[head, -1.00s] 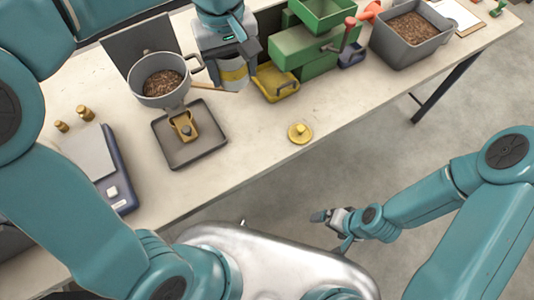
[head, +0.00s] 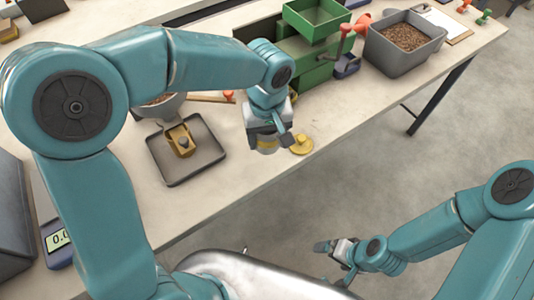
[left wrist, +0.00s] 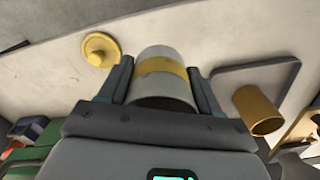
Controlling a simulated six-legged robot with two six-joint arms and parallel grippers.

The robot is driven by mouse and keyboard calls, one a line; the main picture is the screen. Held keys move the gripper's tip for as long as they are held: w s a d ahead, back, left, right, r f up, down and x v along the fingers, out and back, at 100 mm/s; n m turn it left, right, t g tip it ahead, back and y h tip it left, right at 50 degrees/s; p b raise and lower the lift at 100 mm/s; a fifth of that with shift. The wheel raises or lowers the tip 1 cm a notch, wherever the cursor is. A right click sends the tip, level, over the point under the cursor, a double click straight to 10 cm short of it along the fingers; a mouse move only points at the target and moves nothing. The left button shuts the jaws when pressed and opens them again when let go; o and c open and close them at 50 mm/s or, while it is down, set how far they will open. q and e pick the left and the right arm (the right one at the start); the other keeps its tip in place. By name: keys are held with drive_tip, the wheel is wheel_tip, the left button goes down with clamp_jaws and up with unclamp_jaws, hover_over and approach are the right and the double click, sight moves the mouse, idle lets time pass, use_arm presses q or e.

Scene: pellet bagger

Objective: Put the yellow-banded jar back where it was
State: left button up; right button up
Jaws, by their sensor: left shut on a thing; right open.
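The yellow-banded jar (head: 267,148) is grey-white with a yellow band, and my left gripper (head: 267,136) is shut on it. In the left wrist view the jar (left wrist: 162,72) sits between the two fingers. In the head view the gripper hides most of the jar. I cannot tell whether its base touches the bench. A round yellow lid with a knob (head: 301,144) lies on the bench just right of the jar, near the front edge; it also shows in the left wrist view (left wrist: 101,49). My right gripper (head: 328,246) is open and empty, off the bench's front edge.
A pellet pot (head: 167,106) is partly hidden by my left arm. A green machine (head: 312,68) and a grey pellet bin (head: 385,54) stand at the back right.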

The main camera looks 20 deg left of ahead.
sight(268, 162)
use_arm(q)
wheel_tip(268, 162, down, 2)
drive_tip(key=shift+d+f, duration=0.15)
drive_tip(key=shift+f, duration=0.1)
drive_tip(key=shift+s+f, duration=0.1)
drive_tip(key=shift+f, duration=2.2)
drive_tip(key=shift+f, duration=0.1)
drive_tip(key=shift+f+b, duration=0.15)
drive_tip(key=shift+b, duration=0.15)
drive_tip(key=o, duration=1.3)
drive_tip(key=shift+r, duration=0.2)
wheel_tip(268, 162, up, 12)
drive_tip(key=shift+r+p, duration=0.1)
drive_tip(key=shift+p, duration=0.35)
